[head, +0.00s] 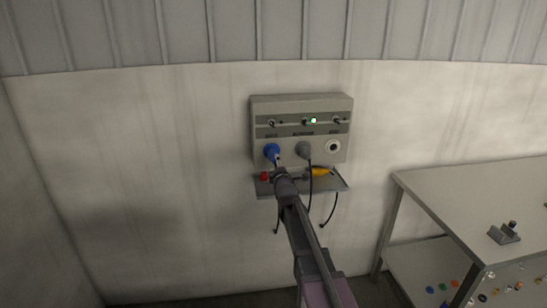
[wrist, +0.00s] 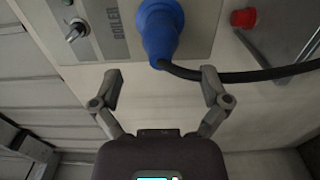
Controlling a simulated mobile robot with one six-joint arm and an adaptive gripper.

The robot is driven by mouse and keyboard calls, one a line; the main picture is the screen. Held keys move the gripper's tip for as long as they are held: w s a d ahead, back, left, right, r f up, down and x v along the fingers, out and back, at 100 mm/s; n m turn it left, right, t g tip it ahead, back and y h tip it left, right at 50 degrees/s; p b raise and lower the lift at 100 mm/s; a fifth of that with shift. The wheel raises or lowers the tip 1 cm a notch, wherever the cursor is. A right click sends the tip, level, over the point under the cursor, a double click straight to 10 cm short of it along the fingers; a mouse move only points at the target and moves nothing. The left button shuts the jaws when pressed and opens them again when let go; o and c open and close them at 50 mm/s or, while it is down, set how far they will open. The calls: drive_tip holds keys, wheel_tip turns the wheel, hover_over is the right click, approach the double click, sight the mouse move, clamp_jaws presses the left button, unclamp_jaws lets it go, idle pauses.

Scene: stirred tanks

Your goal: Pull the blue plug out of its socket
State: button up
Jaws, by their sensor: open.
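The blue plug (head: 271,151) sits in the left socket of a grey wall box (head: 300,103). In the wrist view the blue plug (wrist: 158,30) is seated against the box face, with a black cable (wrist: 240,75) running off to the right. A label reading BOILER is beside it. My gripper (wrist: 162,85) is open and empty; its two fingers are spread, with the plug just beyond the tips and roughly centred between them. In the head view my gripper (head: 280,175) is just below the blue plug, and its fingers are hard to make out.
A grey plug (head: 303,149) fills the middle socket; the right socket (head: 333,147) is empty. A yellow plug (head: 320,172) and a red piece (head: 264,176) are at the small shelf (head: 338,184) below. A green lamp (head: 313,120) is lit. A table (head: 470,195) stands right.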

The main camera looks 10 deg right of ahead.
sight(273, 150)
drive_tip(key=shift+w, duration=0.15)
drive_tip(key=shift+w, duration=3.9)
drive_tip(key=shift+w+r, duration=0.35)
drive_tip(key=shift+w, duration=0.05)
drive_tip(key=shift+w+r, duration=0.2)
drive_tip(key=shift+f+b, duration=0.45)
clamp_jaws()
drive_tip(key=shift+s+f, duration=0.15)
drive_tip(key=shift+s, duration=0.35)
drive_tip(key=shift+s+f, duration=0.25)
drive_tip(key=shift+s, duration=0.35)
drive_tip(key=shift+s+f, duration=0.25)
drive_tip(key=shift+s, duration=0.35)
